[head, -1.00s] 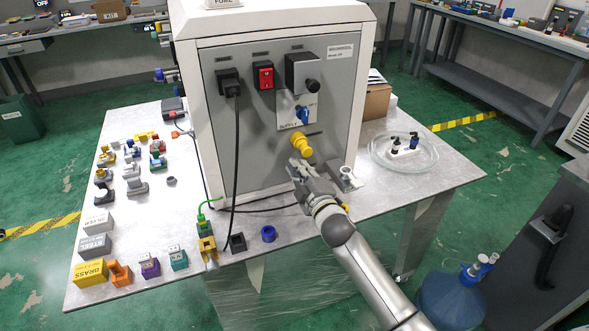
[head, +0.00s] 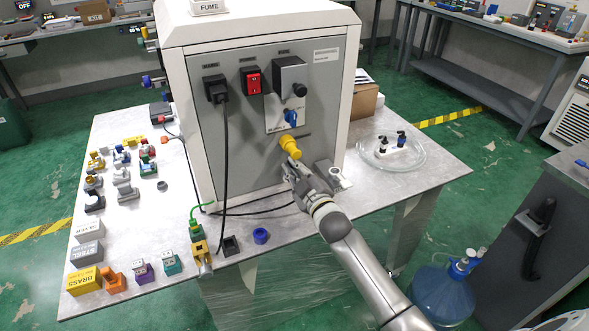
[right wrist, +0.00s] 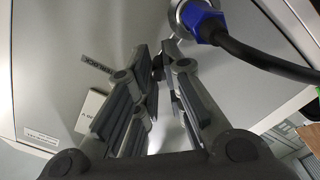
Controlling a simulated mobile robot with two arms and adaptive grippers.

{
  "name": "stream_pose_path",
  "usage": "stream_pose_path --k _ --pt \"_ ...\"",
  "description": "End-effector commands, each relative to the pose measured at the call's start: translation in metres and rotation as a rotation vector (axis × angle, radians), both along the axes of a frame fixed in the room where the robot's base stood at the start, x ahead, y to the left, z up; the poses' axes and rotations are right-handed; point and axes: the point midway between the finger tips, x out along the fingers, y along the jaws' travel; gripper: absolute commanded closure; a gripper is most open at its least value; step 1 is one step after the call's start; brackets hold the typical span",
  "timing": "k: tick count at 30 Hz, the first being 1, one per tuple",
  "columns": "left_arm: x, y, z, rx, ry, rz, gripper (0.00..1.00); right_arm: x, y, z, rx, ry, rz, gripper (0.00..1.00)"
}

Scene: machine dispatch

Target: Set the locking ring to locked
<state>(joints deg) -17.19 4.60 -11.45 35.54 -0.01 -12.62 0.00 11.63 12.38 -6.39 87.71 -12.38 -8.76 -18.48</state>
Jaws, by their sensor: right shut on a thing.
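A stepped yellow fitting (head: 290,147), which I take for the locking ring, sticks out low on the grey front panel (head: 240,150) of the white machine. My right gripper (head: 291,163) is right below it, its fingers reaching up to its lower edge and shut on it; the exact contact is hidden. In the right wrist view the fingertips (right wrist: 165,58) are close together near the grey panel. A blue plug (right wrist: 200,22) with a black cable shows beyond them there. How it relates to the yellow fitting I cannot tell. My left gripper is not in view.
A grey holder (head: 338,178) stands close right of my gripper.

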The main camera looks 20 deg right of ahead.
Motion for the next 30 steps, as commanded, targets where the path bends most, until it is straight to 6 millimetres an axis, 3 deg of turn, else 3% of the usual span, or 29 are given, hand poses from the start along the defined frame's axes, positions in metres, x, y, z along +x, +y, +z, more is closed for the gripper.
stream_pose_path --k 5,6,8,20,23,30 --pt "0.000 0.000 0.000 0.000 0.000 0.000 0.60 0.000 -0.001 -0.002 0.000 0.004 -0.003 1.00" --pt "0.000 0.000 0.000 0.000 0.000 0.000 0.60 0.000 -0.001 -0.002 0.000 0.004 -0.003 0.84" --pt "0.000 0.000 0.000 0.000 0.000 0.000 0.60 0.000 -0.001 -0.002 -0.001 0.004 -0.003 0.77" --pt "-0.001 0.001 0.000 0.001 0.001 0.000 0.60 -0.004 -0.001 -0.001 -0.001 0.003 -0.001 0.77" --pt "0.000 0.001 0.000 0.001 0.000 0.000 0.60 -0.015 -0.001 -0.002 -0.001 0.004 -0.002 0.77" --pt "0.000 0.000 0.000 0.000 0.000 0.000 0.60 -0.060 -0.003 -0.002 0.000 0.004 -0.001 0.77"
